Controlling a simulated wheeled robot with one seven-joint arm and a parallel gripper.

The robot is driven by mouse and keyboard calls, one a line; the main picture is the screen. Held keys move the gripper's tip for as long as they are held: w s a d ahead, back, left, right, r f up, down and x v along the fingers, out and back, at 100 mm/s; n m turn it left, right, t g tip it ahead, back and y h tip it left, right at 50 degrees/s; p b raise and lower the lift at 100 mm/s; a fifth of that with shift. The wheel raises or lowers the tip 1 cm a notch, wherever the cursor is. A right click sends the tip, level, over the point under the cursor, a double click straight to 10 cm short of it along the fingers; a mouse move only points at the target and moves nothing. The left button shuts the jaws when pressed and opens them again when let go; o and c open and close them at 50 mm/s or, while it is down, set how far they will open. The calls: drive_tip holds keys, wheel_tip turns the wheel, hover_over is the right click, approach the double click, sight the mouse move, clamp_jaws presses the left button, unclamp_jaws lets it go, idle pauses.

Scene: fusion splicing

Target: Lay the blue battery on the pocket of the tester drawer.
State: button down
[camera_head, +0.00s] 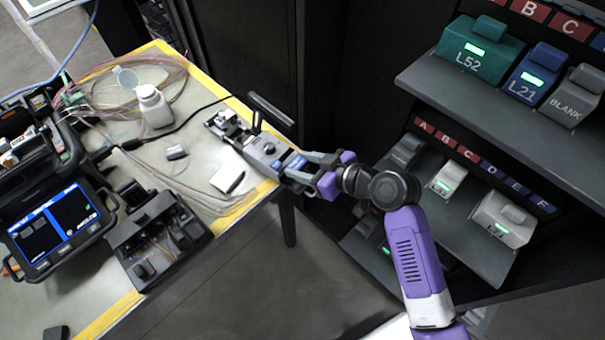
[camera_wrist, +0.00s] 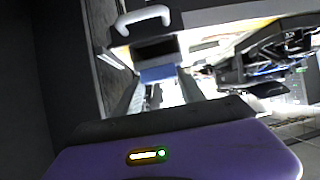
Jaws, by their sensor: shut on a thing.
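The blue battery (camera_wrist: 158,73) shows between my two fingertips in the wrist view, and in the camera_head view its blue face (camera_head: 296,163) shows between the fingers. My gripper (camera_head: 297,168) is shut on it at the table's right corner. The grey tester (camera_head: 262,148) is directly beyond the fingertips. In the wrist view a dark rectangular recess (camera_wrist: 154,49) lies just past the battery, with a pale arched handle (camera_wrist: 142,20) beyond. I cannot tell whether the battery touches the tester or whether the recess is the drawer pocket.
A shelf rack (camera_head: 480,190) with labelled units stands right.

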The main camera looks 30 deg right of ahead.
drive_tip(key=shift+f, duration=2.3)
drive_tip(key=shift+f, duration=0.1)
drive_tip(key=shift+f+b, duration=0.1)
drive_tip(key=shift+b, duration=0.2)
drive_tip(key=c, duration=0.7)
unclamp_jaws()
